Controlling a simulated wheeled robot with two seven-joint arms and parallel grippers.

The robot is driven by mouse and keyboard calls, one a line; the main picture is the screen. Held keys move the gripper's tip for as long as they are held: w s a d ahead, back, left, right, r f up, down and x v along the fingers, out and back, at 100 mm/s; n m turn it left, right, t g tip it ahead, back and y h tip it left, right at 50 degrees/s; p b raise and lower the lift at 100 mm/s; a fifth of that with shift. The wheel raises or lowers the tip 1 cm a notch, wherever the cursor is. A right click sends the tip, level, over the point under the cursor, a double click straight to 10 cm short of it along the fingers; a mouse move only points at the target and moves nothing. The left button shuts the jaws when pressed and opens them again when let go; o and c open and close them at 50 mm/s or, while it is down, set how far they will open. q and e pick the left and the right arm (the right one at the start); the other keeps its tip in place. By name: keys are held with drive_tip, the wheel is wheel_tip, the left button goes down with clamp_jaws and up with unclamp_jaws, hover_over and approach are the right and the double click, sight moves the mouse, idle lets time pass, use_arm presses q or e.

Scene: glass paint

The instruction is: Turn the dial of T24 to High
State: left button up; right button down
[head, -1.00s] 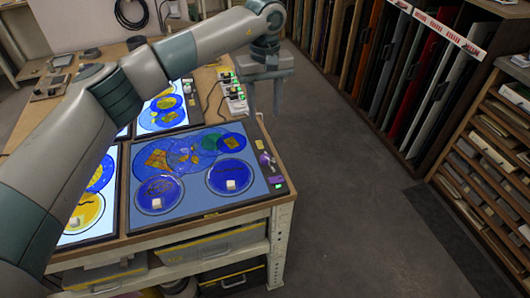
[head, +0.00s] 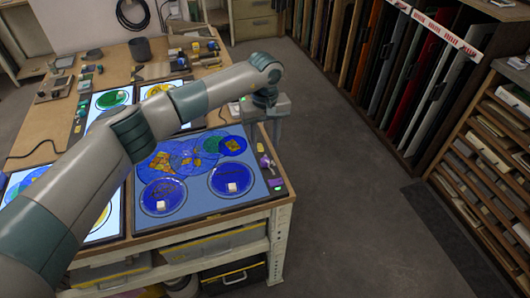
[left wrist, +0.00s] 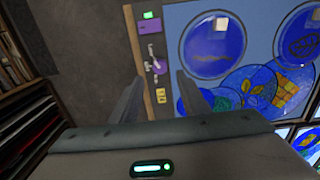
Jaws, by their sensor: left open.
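The near light table (head: 205,205) has a glowing blue panel with round blue glass dishes. On its dark right edge strip sits a small dial with a silver lever (head: 267,163), with a purple patch beside it. In the left wrist view the dial (left wrist: 153,58) lies between the line of my fingers and a green-lit display (left wrist: 150,15). A yellow label (left wrist: 160,95) is too small to read, so I cannot confirm it is T24. My left gripper (head: 265,138) is open and empty, fingers down, above and just behind the dial, apart from it. My right gripper is out of view.
More light tables (head: 112,98) stand behind and left on the wooden workbench (head: 40,120). Racks of coloured glass sheets (head: 400,75) and wooden shelves (head: 500,150) line the right. The grey floor (head: 340,190) between is clear.

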sight(265, 160)
use_arm(q)
wheel_tip(265, 160, down, 6)
drive_tip(key=shift+f+p, duration=0.15)
drive_tip(key=shift+p, duration=0.95)
drive_tip(key=shift+f, duration=0.55)
drive_tip(key=shift+c, duration=0.7)
clamp_jaws()
